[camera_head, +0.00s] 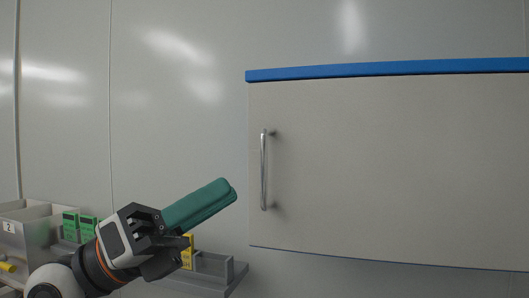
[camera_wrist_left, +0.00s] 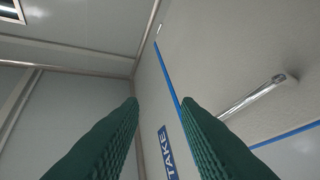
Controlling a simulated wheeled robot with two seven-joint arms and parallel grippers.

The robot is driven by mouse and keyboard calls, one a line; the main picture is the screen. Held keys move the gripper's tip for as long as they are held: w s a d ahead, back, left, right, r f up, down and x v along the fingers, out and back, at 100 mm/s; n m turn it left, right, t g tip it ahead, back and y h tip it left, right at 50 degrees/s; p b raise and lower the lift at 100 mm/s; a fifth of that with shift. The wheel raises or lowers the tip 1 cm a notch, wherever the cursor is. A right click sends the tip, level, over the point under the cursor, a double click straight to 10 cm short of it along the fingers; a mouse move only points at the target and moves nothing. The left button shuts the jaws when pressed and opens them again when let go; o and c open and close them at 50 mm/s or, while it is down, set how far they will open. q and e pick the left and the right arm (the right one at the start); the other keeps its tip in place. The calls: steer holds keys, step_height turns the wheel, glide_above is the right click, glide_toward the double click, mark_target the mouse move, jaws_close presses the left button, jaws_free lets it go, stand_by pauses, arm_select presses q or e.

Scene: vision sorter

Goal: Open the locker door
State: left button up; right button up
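The locker door (camera_head: 400,165) is a flat light-grey panel with a blue top edge and appears shut. Its upright silver bar handle (camera_head: 263,172) is near the door's left edge. My left gripper (camera_head: 230,190), with green fingers, is to the left of the handle, pointing up and right, apart from it. In the left wrist view the handle (camera_wrist_left: 252,98) shows to the right of the fingers. The two green fingers (camera_wrist_left: 160,102) are spread with nothing between them. My right gripper is in neither view.
At the lower left stand a grey bin (camera_head: 35,235) marked 2, green boxes (camera_head: 70,226) and a grey tray (camera_head: 215,268) beneath my left arm. A blue "TAKE" label (camera_wrist_left: 167,152) shows in the wrist view. The wall left of the locker is bare.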

mark_target(264, 152)
arm_select(q)
steer(key=w+a+r+t+y, duration=0.35)
steer(key=r+t+y, duration=0.2)
steer(key=y, duration=0.35)
steer(key=shift+t, duration=0.45)
steer(key=p+x, duration=0.1)
steer(key=x, duration=0.2)
steer(key=p+x, duration=0.1)
steer(key=x, duration=0.3)
steer(key=p+x, duration=0.2)
steer(key=x, duration=0.2)
steer(key=shift+f, duration=0.35)
steer(key=shift+w+d+f, duration=0.15)
steer(key=shift+w+d, duration=0.3)
steer(key=shift+d, duration=0.05)
steer(key=shift+c, duration=0.3)
jaws_close()
